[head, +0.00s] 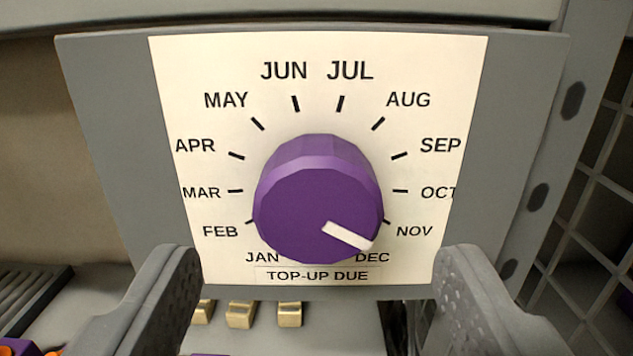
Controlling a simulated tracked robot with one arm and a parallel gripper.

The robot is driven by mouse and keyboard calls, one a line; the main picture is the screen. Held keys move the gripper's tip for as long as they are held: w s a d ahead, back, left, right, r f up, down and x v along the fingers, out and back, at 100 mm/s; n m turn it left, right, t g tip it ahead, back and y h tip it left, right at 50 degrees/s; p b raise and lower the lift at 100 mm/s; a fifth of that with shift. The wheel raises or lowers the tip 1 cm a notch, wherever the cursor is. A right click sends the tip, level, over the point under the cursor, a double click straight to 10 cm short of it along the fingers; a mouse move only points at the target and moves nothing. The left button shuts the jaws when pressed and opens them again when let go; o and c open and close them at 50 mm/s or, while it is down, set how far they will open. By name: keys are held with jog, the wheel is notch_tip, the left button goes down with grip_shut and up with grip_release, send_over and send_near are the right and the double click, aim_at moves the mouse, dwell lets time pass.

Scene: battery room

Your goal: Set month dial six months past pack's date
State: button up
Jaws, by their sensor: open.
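The month dial is a purple faceted knob (312,195) on a cream plate (200,75) labelled TOP-UP DUE, with months from JAN clockwise to DEC around it. Its white pointer (347,236) points to the lower right, in line with NOV. The knob hides the JAN and DEC ticks. My gripper (320,258) is open, its two grey fingers low in the view, left and right of the knob and apart from it. No pack date is readable in this view.
The plate sits on a grey panel (110,120). Several brass blocks (240,314) lie below it. A wire grid (590,220) stands at the right. Purple and orange parts (16,347) show at the lower left, and a ribbed grey piece (32,295) above them.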

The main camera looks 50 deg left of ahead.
aim_at(319, 228)
jog(key=shift+x, duration=1.65)
jog(key=shift+c, duration=0.2)
jog(key=c, duration=0.9)
jog(key=shift+d, duration=0.15)
